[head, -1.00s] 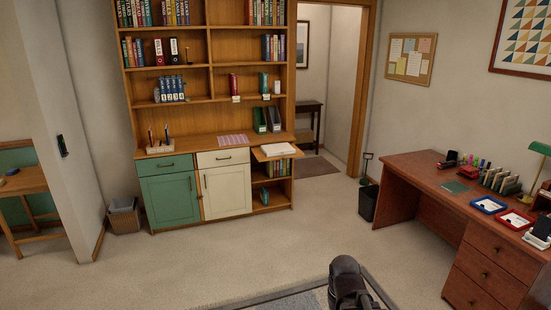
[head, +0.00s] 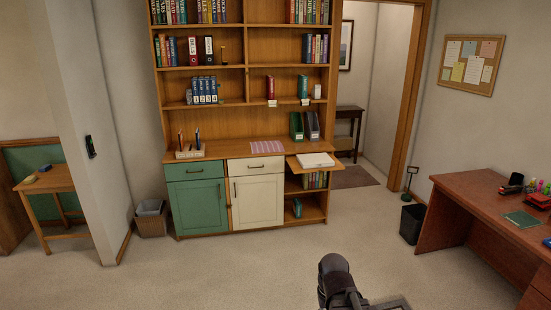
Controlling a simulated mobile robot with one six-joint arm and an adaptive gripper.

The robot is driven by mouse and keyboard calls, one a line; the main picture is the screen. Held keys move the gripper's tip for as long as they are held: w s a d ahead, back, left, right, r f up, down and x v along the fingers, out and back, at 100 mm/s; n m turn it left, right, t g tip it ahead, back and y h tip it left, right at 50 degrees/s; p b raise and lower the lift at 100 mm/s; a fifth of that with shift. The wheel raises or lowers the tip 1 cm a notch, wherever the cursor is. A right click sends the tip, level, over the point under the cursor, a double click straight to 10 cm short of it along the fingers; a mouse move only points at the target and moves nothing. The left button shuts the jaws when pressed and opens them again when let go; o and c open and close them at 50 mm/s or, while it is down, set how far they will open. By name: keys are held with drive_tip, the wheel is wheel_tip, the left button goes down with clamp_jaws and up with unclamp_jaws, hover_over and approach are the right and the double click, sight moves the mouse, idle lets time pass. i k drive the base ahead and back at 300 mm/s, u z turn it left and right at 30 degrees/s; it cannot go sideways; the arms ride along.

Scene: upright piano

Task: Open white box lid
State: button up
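A flat white object (head: 316,160), possibly the white box, lies on the pull-out board at the right of the wooden bookcase's counter. It is too small to make out a lid or its edge. A smaller white item (head: 316,91) stands on the shelf above, at the right. A dark, rounded part of my own arm (head: 338,277) shows at the bottom, over the floor and well short of the bookcase. My gripper's fingers do not show.
The bookcase (head: 245,145) has a green cabinet door (head: 198,207) and a white one (head: 257,202). A waste basket (head: 152,218) stands at its left, a black bin (head: 412,223) to its right. A reddish desk (head: 465,207) is at the right. Carpet before the bookcase is clear.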

sight(318, 158)
drive_tip(key=i, duration=2.35)
drive_tip(key=z, duration=0.6)
drive_tip(key=i, duration=1.1)
drive_tip(key=z, duration=0.25)
